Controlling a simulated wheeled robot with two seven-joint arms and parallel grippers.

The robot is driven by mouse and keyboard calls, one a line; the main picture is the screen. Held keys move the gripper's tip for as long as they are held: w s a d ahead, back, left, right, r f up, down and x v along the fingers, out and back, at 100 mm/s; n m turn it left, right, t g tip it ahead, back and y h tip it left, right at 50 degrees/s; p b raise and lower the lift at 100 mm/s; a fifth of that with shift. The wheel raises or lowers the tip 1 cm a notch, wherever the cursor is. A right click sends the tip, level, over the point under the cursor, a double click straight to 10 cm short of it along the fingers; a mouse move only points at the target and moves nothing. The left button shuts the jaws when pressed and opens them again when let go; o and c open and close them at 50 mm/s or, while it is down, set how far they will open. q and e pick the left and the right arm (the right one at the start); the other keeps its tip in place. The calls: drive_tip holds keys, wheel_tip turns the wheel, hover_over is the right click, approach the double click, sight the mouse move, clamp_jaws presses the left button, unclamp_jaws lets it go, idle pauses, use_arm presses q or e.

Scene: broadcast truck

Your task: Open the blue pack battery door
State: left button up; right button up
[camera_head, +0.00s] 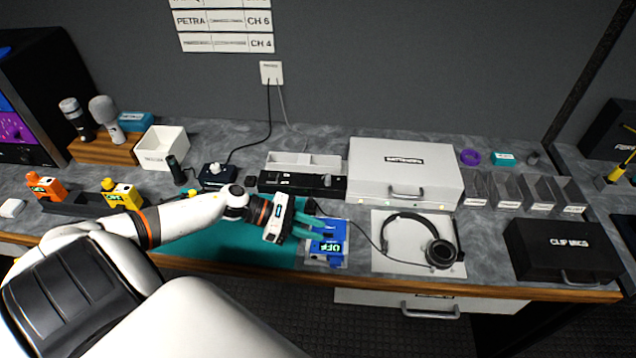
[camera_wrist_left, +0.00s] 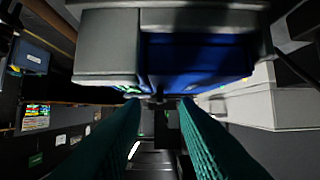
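The blue pack (camera_head: 330,246), with white "OFF" lettering on its face, stands on a pale mat near the front edge of the counter. In the left wrist view it fills the top as a blue body (camera_wrist_left: 195,55) with a grey part (camera_wrist_left: 105,45) at its left. I cannot tell whether its battery door is open or shut. My left gripper (camera_head: 318,227) reaches the pack from the left, its teal fingers at the pack's upper side. In the wrist view the fingers (camera_wrist_left: 160,108) are apart, with nothing clearly held between them. Contact is unclear. My right gripper is not in view.
Headphones (camera_head: 440,252) lie on a pale mat right of the pack. A grey case (camera_head: 405,165) stands behind, and a black case (camera_head: 562,250) is at right. Orange (camera_head: 46,187) and yellow (camera_head: 122,196) packs stand at left. A teal mat (camera_head: 240,243) lies under my arm.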

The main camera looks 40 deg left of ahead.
use_arm(q)
drive_tip(key=shift+x, duration=0.85)
drive_tip(key=shift+c, duration=0.4)
clamp_jaws()
